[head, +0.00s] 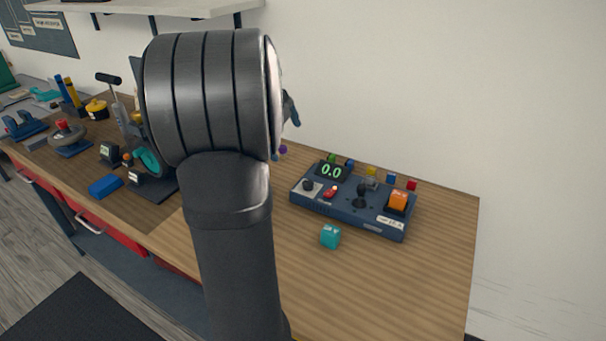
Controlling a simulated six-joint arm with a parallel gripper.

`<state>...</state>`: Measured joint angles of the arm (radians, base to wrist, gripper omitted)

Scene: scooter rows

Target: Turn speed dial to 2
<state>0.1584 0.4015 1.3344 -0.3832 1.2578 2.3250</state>
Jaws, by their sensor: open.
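A dark blue control box (340,211) sits on the right part of the wooden bench. A round black knob (308,185) stands on a pale plate at the box's left end; it looks like the speed dial, but its markings are too small to read. A display (331,171) behind it shows 0.0 in green. Only a small dark part of my gripper (291,108) shows past the right edge of my arm, above and behind the box's left end. It is open and apart from the box. The rest is hidden by my arm.
The box also carries a red switch (330,191), a black joystick (361,192) and an orange rocker (398,201). Several small coloured blocks stand behind it. A teal cube (330,236) lies in front. Other devices crowd the bench's left. The front right is clear.

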